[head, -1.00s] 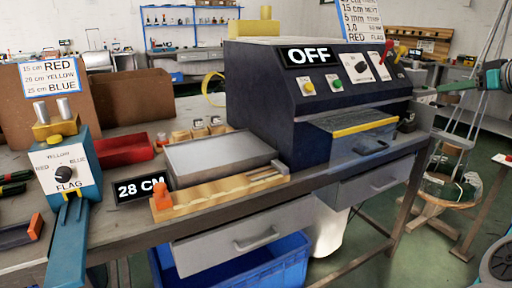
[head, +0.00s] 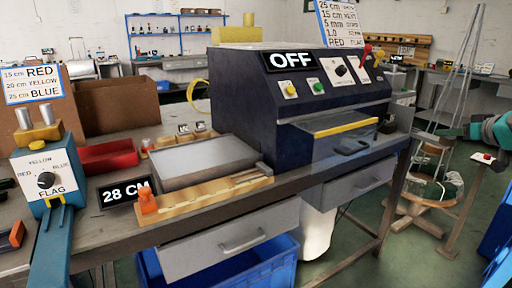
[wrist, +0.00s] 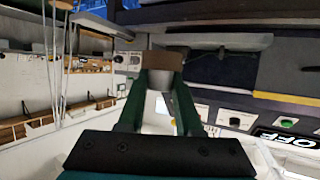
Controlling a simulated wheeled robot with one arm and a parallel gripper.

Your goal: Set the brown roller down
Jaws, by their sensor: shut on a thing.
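My gripper (wrist: 160,88) shows in the wrist view with two green fingers. It is shut on the brown roller (wrist: 176,61), whose brown side shows at the fingertips. A grey rounded part shows between the fingers. In the head view my gripper (head: 450,133) is at the right edge, pointing left, in front of the stool area and right of the dark machine. The roller is too small to make out there. I cannot tell from these views whether the roller touches anything.
The dark machine (head: 240,95) reads OFF and stands on the workbench (head: 285,190). A round wooden stool (head: 430,190) stands on the floor at right.

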